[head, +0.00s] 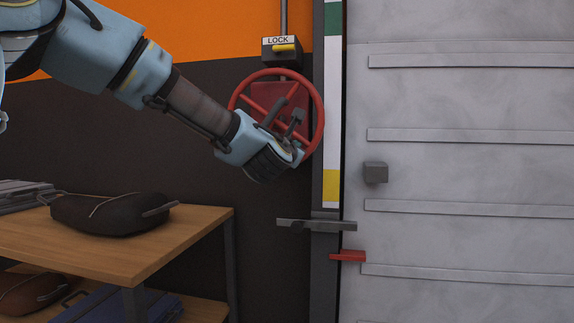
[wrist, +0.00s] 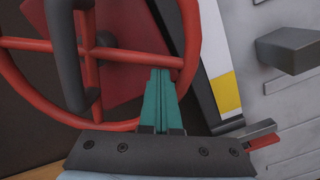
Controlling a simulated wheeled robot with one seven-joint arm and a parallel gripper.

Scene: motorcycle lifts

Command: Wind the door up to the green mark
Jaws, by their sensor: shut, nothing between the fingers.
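The red handwheel (head: 321,110) is on the wall left of the door; its rim, spokes and red backing plate fill the upper left of the wrist view (wrist: 28,93). My gripper (head: 297,139) is in front of the wheel's lower right and hides part of it. In the wrist view its green fingers (wrist: 161,72) are together and empty, their tips over a spoke near the rim; contact cannot be told. A dark bar (wrist: 66,55) stands in front of the wheel. The green mark (head: 333,19) tops the white strip. The grey ribbed door (head: 460,95) carries a red pointer (head: 348,256), below the strip's yellow band (head: 331,186).
A LOCK box (head: 281,55) with a yellow lever sits above the wheel. A grey bracket (head: 316,224) crosses the door post, and a grey block (head: 375,172) juts from the door. A wooden bench (head: 150,255) with a dark bag (head: 105,213) stands lower left.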

